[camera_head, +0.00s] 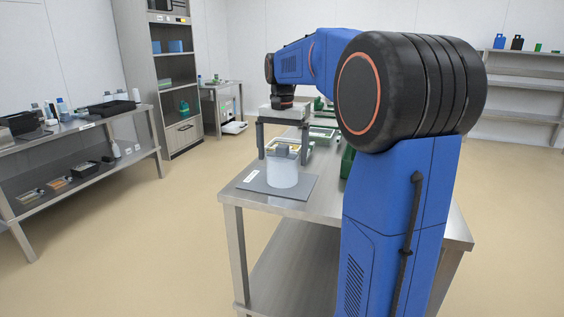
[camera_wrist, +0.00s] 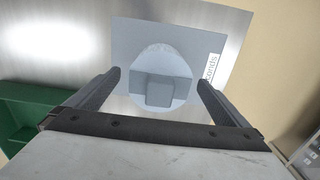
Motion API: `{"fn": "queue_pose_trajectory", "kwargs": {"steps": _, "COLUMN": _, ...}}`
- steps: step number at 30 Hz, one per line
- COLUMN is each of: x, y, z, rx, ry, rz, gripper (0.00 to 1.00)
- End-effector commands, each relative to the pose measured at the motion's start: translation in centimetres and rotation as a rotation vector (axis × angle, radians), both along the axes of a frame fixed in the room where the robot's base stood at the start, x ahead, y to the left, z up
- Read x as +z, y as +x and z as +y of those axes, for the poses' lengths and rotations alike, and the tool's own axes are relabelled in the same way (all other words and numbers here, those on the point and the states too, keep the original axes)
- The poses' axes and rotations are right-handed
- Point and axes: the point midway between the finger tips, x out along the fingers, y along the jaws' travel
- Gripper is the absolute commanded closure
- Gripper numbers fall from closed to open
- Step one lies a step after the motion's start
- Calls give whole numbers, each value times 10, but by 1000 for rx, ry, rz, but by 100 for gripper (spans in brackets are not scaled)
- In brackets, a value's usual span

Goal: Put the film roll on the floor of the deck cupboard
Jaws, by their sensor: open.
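The film roll, as I take it, is a whitish cylinder (camera_head: 283,173) standing upright on a grey mat (camera_head: 248,181) at the near end of the steel table. A grey block sits on its top. In the wrist view the roll (camera_wrist: 160,62) is seen from above on the mat (camera_wrist: 125,45), which has a white label. My gripper (camera_head: 284,153) is open and points down over the roll. In the wrist view its fingertips (camera_wrist: 159,80) lie left and right of the grey block, with gaps. No cupboard is clearly identifiable as the deck cupboard.
The steel table (camera_head: 232,192) has green trays (camera_head: 322,133) farther back. A tall cabinet (camera_head: 148,70) with open shelves and a drawer stands at the back left. A side bench (camera_head: 85,124) with bottles and boxes is at left. The floor between is clear.

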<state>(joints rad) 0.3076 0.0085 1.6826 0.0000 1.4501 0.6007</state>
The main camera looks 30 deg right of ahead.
Motion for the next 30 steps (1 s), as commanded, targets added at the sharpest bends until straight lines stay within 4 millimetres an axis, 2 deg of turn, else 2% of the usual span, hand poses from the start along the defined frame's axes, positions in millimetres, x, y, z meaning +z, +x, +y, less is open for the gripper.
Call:
{"fn": "queue_pose_trajectory", "kwargs": {"steps": 3, "x": 25, "y": 1, "z": 0, "rx": 0, "ry": 0, "rz": -3, "gripper": 0}}
{"fn": "queue_pose_trajectory", "kwargs": {"steps": 9, "x": 61, "y": 1, "z": 0, "rx": 0, "ry": -1, "rz": -2, "gripper": 0}}
{"fn": "queue_pose_trajectory", "kwargs": {"steps": 15, "x": 84, "y": 0, "z": 0, "rx": 0, "ry": -1, "rz": -1, "gripper": 0}}
{"fn": "queue_pose_trajectory", "kwargs": {"steps": 25, "x": 90, "y": -2, "z": 2, "rx": 6, "ry": -1, "rz": -2, "gripper": 0}}
{"fn": "queue_pose_trajectory", "kwargs": {"steps": 30, "x": 83, "y": -24, "z": 22, "rx": 73, "ry": -10, "rz": -31, "gripper": 0}}
